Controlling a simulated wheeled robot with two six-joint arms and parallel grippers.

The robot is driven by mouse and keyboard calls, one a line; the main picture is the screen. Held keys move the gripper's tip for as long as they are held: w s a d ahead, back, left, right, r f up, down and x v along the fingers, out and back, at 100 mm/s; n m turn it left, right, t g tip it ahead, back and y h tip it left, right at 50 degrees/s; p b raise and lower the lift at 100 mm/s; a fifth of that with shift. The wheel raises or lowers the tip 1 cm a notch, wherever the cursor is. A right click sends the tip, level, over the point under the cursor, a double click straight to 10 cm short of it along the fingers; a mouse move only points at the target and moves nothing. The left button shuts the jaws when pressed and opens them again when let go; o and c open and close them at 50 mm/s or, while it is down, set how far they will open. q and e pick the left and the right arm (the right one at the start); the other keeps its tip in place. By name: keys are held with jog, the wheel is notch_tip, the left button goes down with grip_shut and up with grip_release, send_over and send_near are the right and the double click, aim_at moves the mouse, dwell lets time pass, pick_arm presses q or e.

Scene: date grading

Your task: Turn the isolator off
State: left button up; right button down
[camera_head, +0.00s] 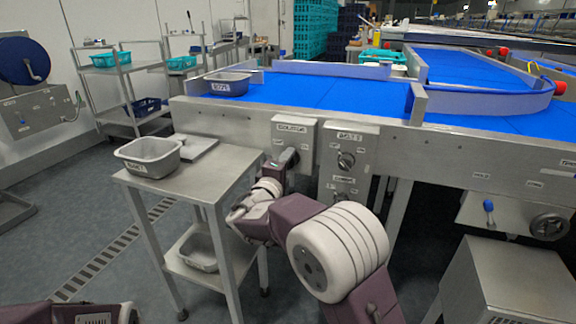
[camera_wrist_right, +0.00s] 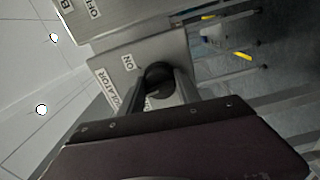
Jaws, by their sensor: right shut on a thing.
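The isolator is a grey metal box (camera_head: 294,132) with a label along its top, fixed to the front of the blue conveyor. In the right wrist view its plate (camera_wrist_right: 125,68) carries the words ISOLATOR and ON. Its round black knob (camera_wrist_right: 158,78) sits between the two fingers of my right gripper (camera_wrist_right: 162,90), which is shut on it. In the head view my right gripper (camera_head: 286,160) reaches up to the box from below and covers much of the knob. I cannot tell which mark the knob points to. My left gripper is out of view.
A second control box (camera_head: 348,150) with knobs stands close to the right of the isolator. A steel side table (camera_head: 200,183) with a grey tub (camera_head: 150,157) is at the left of my right arm. A blue-handled control (camera_head: 488,206) is farther right.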

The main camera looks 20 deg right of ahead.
jog(key=n, duration=0.3)
jog(key=shift+n, duration=0.3)
jog(key=shift+n+p, duration=0.8)
jog(key=shift+n, duration=1.1)
jog(key=c, duration=0.9)
grip_release()
jog(key=shift+o, duration=0.2)
